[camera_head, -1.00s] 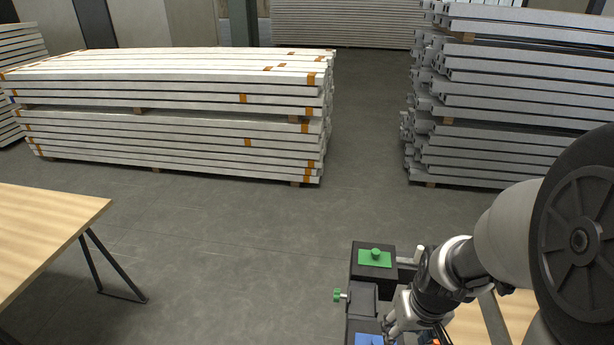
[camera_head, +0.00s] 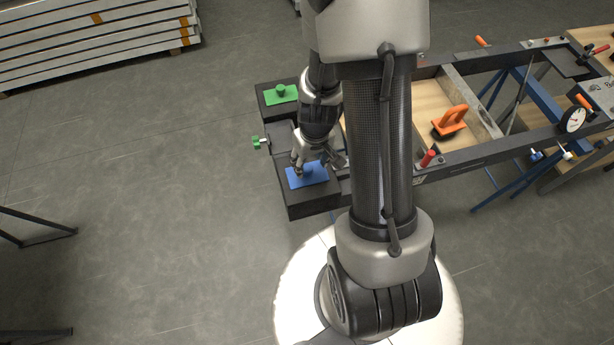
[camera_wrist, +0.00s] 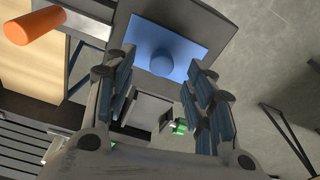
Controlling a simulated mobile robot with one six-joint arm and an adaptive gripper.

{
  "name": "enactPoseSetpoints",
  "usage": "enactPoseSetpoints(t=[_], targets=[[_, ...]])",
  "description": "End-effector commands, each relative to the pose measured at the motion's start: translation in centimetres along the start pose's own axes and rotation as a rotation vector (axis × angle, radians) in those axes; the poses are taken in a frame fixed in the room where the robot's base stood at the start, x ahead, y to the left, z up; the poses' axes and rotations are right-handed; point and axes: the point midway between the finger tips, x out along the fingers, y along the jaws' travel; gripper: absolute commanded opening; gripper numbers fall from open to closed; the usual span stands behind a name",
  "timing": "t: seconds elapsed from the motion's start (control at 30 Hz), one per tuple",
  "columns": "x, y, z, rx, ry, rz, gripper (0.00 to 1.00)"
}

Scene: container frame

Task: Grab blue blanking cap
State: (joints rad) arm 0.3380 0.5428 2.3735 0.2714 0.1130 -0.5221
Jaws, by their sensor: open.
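The blue blanking cap (camera_head: 307,174) is a flat blue plate with a round blue knob. It lies on the near end of a black block at the end of the frame. In the wrist view the blue cap (camera_wrist: 163,58) shows at top centre, with its knob between the lines of the two fingers and beyond their tips. My gripper (camera_head: 318,160) is open and empty, close to the cap. In the wrist view my gripper (camera_wrist: 158,78) has its fingers spread wide on either side. My gripper partly covers the cap in the head view.
A green cap (camera_head: 281,93) lies on the far black block. A green knob (camera_head: 256,142) sticks out at the left. The black frame (camera_head: 470,145) runs right, with an orange handle (camera_head: 450,120) and a dial gauge (camera_head: 573,119). Open floor lies to the left.

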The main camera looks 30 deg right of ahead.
Motion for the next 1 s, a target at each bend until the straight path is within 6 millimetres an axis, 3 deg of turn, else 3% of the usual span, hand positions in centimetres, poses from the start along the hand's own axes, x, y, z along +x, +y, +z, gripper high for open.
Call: enactPoseSetpoints(t=[0.17,0.47,0.7,1.0], targets=[[1.1,-0.1,-0.1,-0.001,0.0,0.0,0.49],[5.3,-0.3,-0.3,0.001,0.0,0.001,0.49],[5.2,-0.2,-0.4,-0.001,0.001,0.001,0.49],[5.2,-0.2,-0.4,0.0,0.0,0.001,0.29]])
